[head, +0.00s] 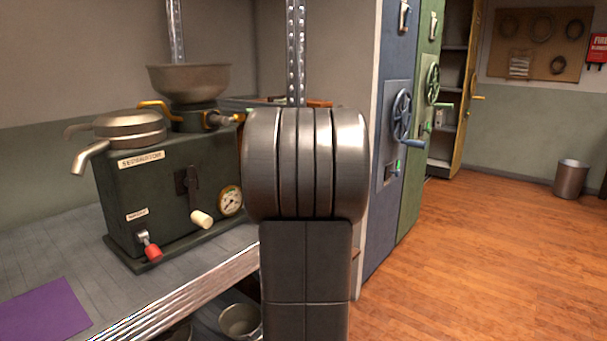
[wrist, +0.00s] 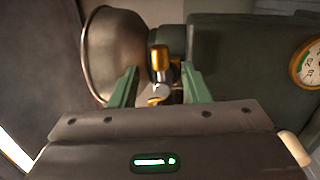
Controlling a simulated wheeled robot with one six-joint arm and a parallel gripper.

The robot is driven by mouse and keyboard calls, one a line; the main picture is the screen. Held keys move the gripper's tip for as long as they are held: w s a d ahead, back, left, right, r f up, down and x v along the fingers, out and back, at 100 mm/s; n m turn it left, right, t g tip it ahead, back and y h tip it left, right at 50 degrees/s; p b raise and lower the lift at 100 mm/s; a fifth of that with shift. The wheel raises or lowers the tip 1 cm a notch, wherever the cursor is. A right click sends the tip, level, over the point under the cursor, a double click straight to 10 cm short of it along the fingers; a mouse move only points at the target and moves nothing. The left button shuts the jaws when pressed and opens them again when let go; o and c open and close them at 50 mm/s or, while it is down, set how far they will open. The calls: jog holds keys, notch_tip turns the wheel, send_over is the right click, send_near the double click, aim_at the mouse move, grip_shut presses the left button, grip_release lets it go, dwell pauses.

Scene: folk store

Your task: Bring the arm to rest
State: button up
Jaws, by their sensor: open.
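My gripper (wrist: 160,82) is open in the wrist view, its two green fingers spread apart. A small brass-and-steel fitting (wrist: 160,60) of the separator shows between and beyond the fingers; I cannot tell if they touch it. In the head view my arm stands upright in the middle and hides most of my gripper. The dark green separator (head: 165,195) stands on the shelf just left of my arm, with a metal bowl (head: 188,80) on top. The bowl also shows at the left of the wrist view (wrist: 112,55).
The separator carries a gauge (head: 230,201), a white-knobbed lever (head: 201,219) and a red-knobbed lever (head: 153,252). A purple sheet (head: 42,311) lies on the shelf (head: 60,240). Blue (head: 385,150) and green lockers (head: 428,120) stand behind my arm. The wooden floor (head: 490,260) at right is clear.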

aim_at(241, 120)
jog(key=x, duration=0.6)
jog(key=shift+w+a+b, duration=0.15)
jog(key=shift+b, duration=0.25)
jog(key=p+v, duration=0.2)
jog(key=v, duration=1.2)
jog(key=b+x, duration=0.2)
jog(key=x, duration=1.1)
jog(key=shift+w+a, duration=0.2)
jog(key=shift+a, duration=0.05)
jog(key=shift+w+a+m, duration=0.2)
jog(key=shift+m, duration=0.1)
jog(key=shift+s+f+m+h+p, duration=0.1)
jog(key=shift+f+m+h+p, duration=0.25)
jog(key=shift+m, duration=0.65)
